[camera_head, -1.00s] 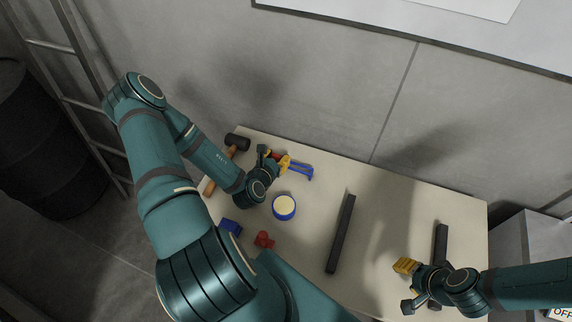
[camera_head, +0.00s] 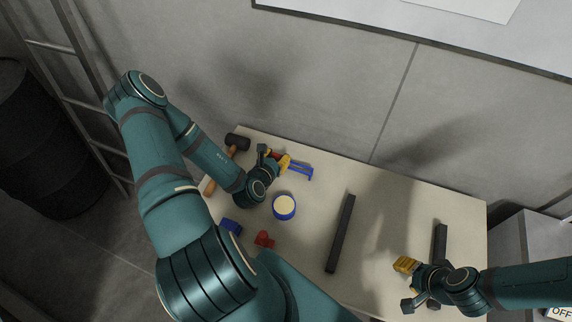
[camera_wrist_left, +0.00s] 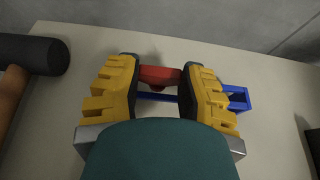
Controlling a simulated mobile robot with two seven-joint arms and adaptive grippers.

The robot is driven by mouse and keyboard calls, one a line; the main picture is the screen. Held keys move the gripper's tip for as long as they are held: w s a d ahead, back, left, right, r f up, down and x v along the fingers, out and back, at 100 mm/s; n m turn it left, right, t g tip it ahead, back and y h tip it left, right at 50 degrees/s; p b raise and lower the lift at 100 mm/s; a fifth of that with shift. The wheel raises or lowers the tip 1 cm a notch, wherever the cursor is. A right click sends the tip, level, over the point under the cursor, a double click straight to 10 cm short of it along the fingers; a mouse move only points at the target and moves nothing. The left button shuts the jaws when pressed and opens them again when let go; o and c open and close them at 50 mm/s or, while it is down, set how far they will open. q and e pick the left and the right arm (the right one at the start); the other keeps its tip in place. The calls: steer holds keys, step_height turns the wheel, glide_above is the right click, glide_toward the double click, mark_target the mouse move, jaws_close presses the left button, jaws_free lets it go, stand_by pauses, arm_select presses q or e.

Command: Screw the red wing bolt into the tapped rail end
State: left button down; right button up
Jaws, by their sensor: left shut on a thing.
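My left gripper (camera_head: 277,160) is low over the far left of the table. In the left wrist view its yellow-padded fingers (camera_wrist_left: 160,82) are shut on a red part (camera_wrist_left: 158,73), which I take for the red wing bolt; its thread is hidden. A blue open frame (camera_head: 301,171) lies right beside it and also shows behind the fingers (camera_wrist_left: 237,97). A dark rail (camera_head: 341,235) lies mid-table. Another dark bar (camera_head: 440,244) lies at the right, partly hidden by my right gripper (camera_head: 408,285), whose opening I cannot make out. No tapped hole is visible.
A dark-headed mallet (camera_head: 236,142) with a wooden handle lies at the far left. A blue-rimmed round tub (camera_head: 284,207), a blue block (camera_head: 231,227) and another red piece (camera_head: 264,240) are nearer. The table (camera_head: 385,225) is clear between the two dark bars.

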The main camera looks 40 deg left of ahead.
arm_select(q)
steer(key=shift+r+p, duration=0.6)
steer(key=shift+r, duration=1.95)
